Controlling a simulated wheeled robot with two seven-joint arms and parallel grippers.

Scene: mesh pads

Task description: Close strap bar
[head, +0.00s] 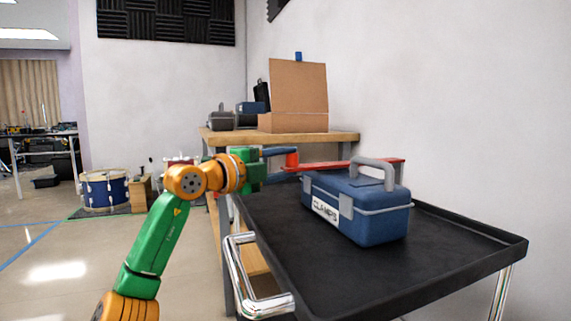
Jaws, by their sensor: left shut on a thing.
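A red bar (331,166), which looks like the strap bar, runs roughly level behind the blue toolbox and in front of the wooden table. An upright red post or grip (292,160) stands at its left part. My left gripper (290,155) reaches in from the left with its blue fingers at this red grip, and is shut on it. The bar's right part passes behind the toolbox handle and its end shows just beyond. Part of the bar is hidden by the gripper and toolbox. My right gripper is not in view.
A blue toolbox (366,222) labelled CLAMPS, with a grey handle, stands on a black cart tray (300,265) with a chrome handle (240,270). Behind is a wooden table (345,137) with an open cardboard box (299,90) and cases. Drums stand at left. The tray's front is clear.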

